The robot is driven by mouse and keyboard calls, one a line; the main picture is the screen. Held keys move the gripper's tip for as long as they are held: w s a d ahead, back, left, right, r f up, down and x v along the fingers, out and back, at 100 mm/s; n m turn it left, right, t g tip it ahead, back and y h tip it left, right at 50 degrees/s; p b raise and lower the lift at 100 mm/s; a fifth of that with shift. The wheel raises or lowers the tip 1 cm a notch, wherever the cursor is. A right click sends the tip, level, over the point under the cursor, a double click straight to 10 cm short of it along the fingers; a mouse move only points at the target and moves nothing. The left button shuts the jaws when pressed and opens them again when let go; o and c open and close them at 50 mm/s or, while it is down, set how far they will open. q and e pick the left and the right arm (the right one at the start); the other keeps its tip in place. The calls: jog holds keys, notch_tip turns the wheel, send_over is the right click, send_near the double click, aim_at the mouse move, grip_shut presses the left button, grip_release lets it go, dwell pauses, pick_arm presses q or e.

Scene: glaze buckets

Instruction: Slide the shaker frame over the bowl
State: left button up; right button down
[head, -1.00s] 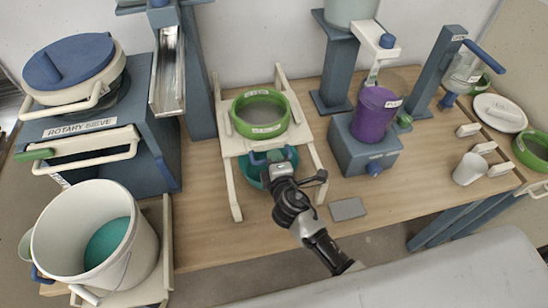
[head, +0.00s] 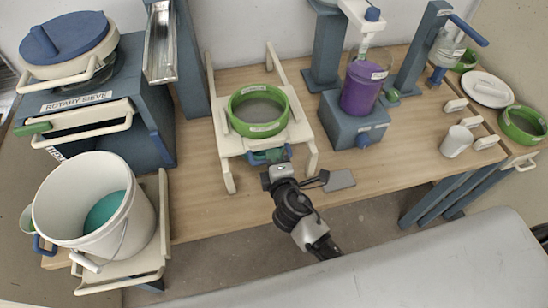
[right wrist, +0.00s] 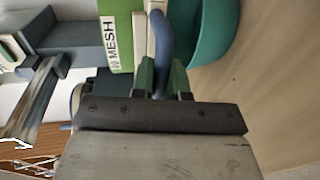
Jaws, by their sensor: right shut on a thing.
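The shaker frame (head: 228,144) is a cream sliding carriage on rails, carrying a green sieve ring (head: 258,126). Its blue front handle (head: 268,155) is in my right gripper (head: 273,168), which is shut on it. The right wrist view shows the blue handle (right wrist: 159,38) between the fingers and a "MESH" label on the green ring (right wrist: 122,22). The teal bowl (right wrist: 212,32) is beside the handle there. In the head view the frame hides most of the bowl, so its exact alignment cannot be told. My left gripper is not in view.
A blue stand with a purple bucket (head: 363,90) is right of the frame. A grey slab (head: 339,180) lies near the table's front edge. The rotary sieve (head: 80,100) and a white bucket (head: 60,205) stand at left. A white cup (head: 457,141) is at right.

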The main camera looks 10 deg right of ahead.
jog(key=c, duration=1.1)
grip_release()
jog(key=shift+c, duration=0.2)
jog(key=shift+s, duration=0.1)
jog(key=s+r+b, duration=0.2)
jog(key=s, duration=0.8)
jog(key=shift+s, duration=0.25)
